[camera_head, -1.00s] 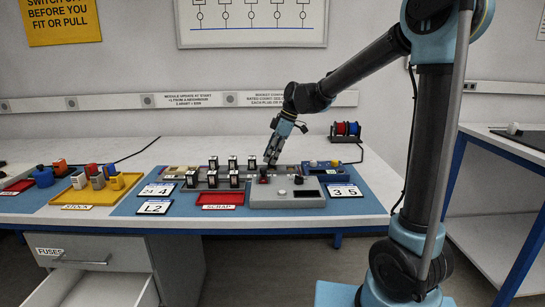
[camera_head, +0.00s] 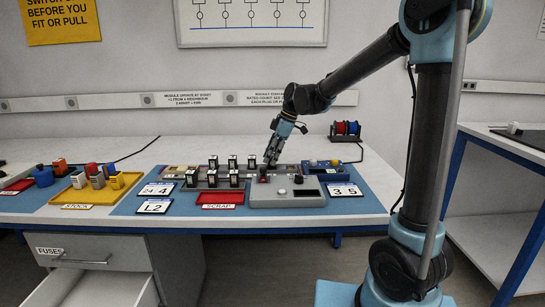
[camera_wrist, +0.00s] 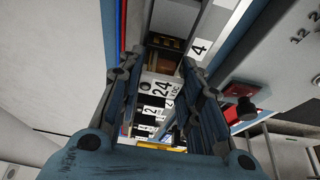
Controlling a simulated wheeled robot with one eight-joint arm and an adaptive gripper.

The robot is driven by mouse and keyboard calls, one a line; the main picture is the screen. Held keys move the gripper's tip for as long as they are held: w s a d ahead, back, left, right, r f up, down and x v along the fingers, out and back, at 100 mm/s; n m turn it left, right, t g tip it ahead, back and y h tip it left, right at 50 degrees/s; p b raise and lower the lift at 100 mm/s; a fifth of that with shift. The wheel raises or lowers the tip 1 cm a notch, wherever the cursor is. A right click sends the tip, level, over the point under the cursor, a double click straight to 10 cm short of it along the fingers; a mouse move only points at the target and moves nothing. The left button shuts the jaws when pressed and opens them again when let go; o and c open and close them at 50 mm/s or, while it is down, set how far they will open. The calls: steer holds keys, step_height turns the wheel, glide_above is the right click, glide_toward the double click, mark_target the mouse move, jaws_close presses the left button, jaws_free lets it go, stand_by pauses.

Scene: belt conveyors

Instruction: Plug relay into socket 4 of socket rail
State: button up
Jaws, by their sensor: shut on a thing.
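My gripper (camera_head: 268,163) points down at the right end of the socket rail (camera_head: 222,184). In the wrist view my gripper (camera_wrist: 160,72) has its two fingers closed on a relay (camera_wrist: 162,87), whose pale face reads 24 V DC. A white label with a 4 (camera_wrist: 200,47) is on the rail just beyond and to the right of the fingertips. The relay's lower end and the socket under it are hidden, so I cannot tell whether it is seated. Several black-and-white relays (camera_head: 233,178) stand upright in the rail left of my gripper.
A grey control box (camera_head: 285,201) with a red button (camera_wrist: 240,90) is close to the right of my gripper. A red scrap tray (camera_head: 240,198) is in front of the rail. A yellow stock tray (camera_head: 75,196) with several modules is at the left. A cable spool rack (camera_head: 346,138) stands behind.

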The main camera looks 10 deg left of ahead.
steer(key=shift+f, duration=0.55)
stand_by(0.6)
steer(key=o, duration=1.1)
steer(key=shift+c, duration=0.2)
steer(key=o, duration=0.5)
steer(key=shift+r, duration=3.75)
